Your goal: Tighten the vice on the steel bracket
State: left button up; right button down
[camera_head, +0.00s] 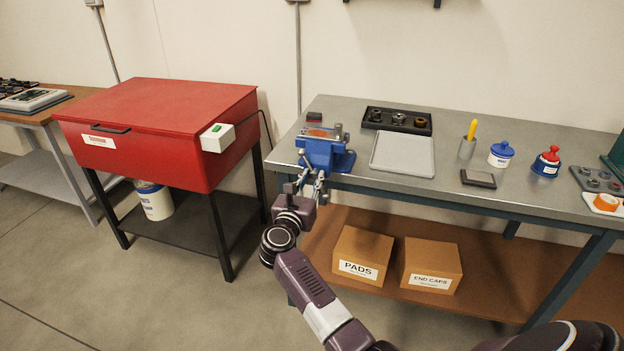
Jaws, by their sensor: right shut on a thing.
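The blue vice (324,153) is fixed at the left front corner of the grey workbench (470,192). A small rusty-brown piece (318,132) shows at the top of the vice, by its jaws; it may be the steel bracket, but it is too small to tell. How tightly the jaws hold it cannot be seen. My right gripper (312,183) is at the front of the vice, just below the bench edge. It is shut on the vice handle, which the fingers mostly hide. My left gripper is out of view.
A pale tray (403,154) and a black parts tray (397,121) lie right of the vice. Boxes (363,255) sit on the lower shelf.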

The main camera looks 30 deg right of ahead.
jog(key=shift+n, duration=0.4)
jog(key=n+p, duration=0.2)
jog(key=n, duration=0.1)
jog(key=shift+n+p, duration=0.45)
jog(key=shift+n, duration=0.45)
jog(key=shift+f, duration=0.1)
jog(key=c, duration=1.7)
grip_release()
